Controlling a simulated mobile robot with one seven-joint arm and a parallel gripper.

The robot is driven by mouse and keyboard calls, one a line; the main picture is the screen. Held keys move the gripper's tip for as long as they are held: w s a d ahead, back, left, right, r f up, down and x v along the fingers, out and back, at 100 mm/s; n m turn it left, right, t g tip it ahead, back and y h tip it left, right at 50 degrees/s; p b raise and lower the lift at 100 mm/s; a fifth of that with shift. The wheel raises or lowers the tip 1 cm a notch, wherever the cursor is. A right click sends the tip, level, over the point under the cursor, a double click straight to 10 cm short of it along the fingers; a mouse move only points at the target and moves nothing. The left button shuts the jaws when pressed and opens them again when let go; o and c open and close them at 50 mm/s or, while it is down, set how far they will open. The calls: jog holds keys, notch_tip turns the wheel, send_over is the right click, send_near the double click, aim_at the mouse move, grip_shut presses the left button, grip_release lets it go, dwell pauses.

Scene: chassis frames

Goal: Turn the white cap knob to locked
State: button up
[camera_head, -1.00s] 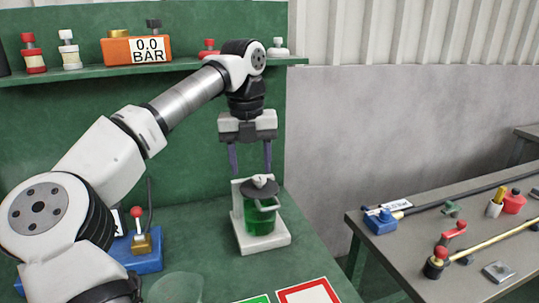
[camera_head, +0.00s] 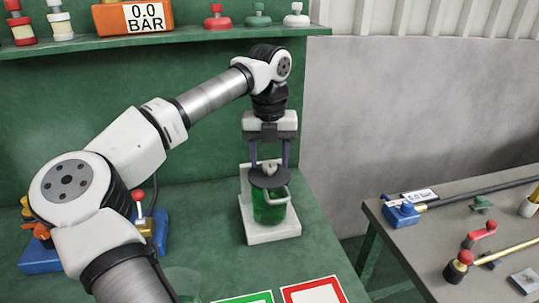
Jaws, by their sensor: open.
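The white cap knob (camera_head: 268,169) sits on the dark round lid (camera_head: 257,181) of a green container (camera_head: 269,208). The container stands upright on a white base (camera_head: 284,231) with a back plate, and a pale handle or bail shows at its right side. My gripper (camera_head: 269,164) points straight down over the lid. Its two dark fingers are open, one on each side of the knob, with their tips close to the lid. I cannot tell whether the fingers touch the knob. No lock marking is legible.
Green and red bordered cards (camera_head: 312,292) lie at the bench's front. A blue box with a red-topped lever (camera_head: 138,205) stands left, partly behind my arm. A shelf above holds an orange 0.0 BAR gauge (camera_head: 146,16) and several knobs. A grey table (camera_head: 428,250) with fittings stands right.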

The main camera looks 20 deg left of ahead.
jog(key=shift+f, duration=0.25)
jog(key=c, duration=1)
